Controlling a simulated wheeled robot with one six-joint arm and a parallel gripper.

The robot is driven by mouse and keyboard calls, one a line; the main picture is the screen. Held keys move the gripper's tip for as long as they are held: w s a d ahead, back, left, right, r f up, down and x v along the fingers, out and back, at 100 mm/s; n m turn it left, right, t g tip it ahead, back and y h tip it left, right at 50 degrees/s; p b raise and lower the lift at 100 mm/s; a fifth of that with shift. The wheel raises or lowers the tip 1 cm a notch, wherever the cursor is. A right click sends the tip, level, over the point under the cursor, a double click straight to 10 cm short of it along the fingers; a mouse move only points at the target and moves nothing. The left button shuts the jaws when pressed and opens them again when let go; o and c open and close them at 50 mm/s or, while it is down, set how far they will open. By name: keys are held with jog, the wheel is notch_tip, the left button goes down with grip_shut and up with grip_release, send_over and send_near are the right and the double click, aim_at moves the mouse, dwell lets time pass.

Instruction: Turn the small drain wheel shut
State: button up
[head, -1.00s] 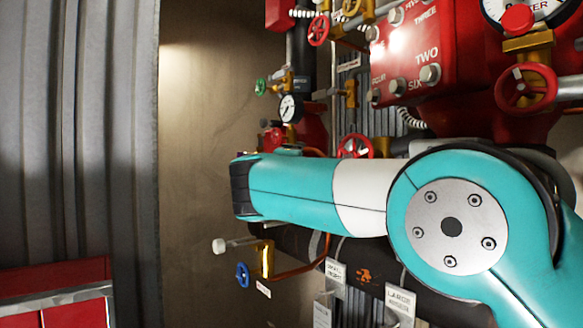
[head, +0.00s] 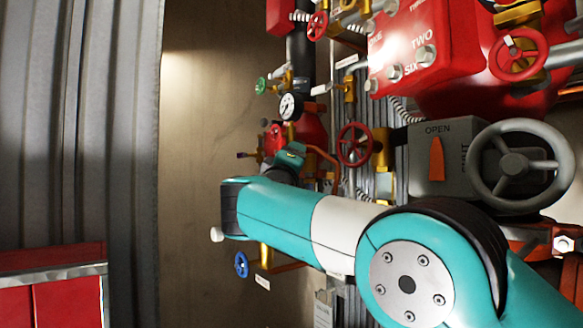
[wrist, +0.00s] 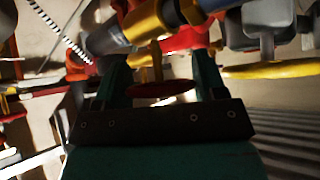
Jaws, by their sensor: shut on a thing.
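In the wrist view a small red wheel (wrist: 162,89) on a brass stem sits between the two dark green fingers of my gripper (wrist: 162,76). The gripper is shut on this wheel, with a finger at either side of its rim. The wheel is seen nearly edge-on, and its stem rises to a brass valve body (wrist: 150,22). I see no readable label on it. In the head view my teal arm reaches left across the picture, and the fingers and the held wheel cannot be made out there.
Nearby in the head view are a blue wheel (head: 242,265) below the arm, a red wheel (head: 354,145), a pressure gauge (head: 290,107) and a grey box marked OPEN (head: 440,160) with a large grey wheel (head: 518,167). Bare wall (head: 205,130) lies to the left.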

jog(key=o, duration=0.9)
jog(key=shift+s+a+f+b, duration=0.15)
jog(key=shift+s+f+b, duration=0.25)
jog(key=shift+b, duration=0.2)
jog(key=shift+s+a+r+b, duration=0.1)
jog(key=shift+s+a+b, duration=0.65)
jog(key=shift+s, duration=1.25)
jog(key=shift+s+a+r+b, duration=0.1)
jog(key=shift+s+a+b, duration=0.3)
jog(key=shift+s+b, duration=1.05)
jog(key=shift+s+a+b, duration=0.3)
jog(key=shift+s+a, duration=0.3)
jog(key=shift+s, duration=1.9)
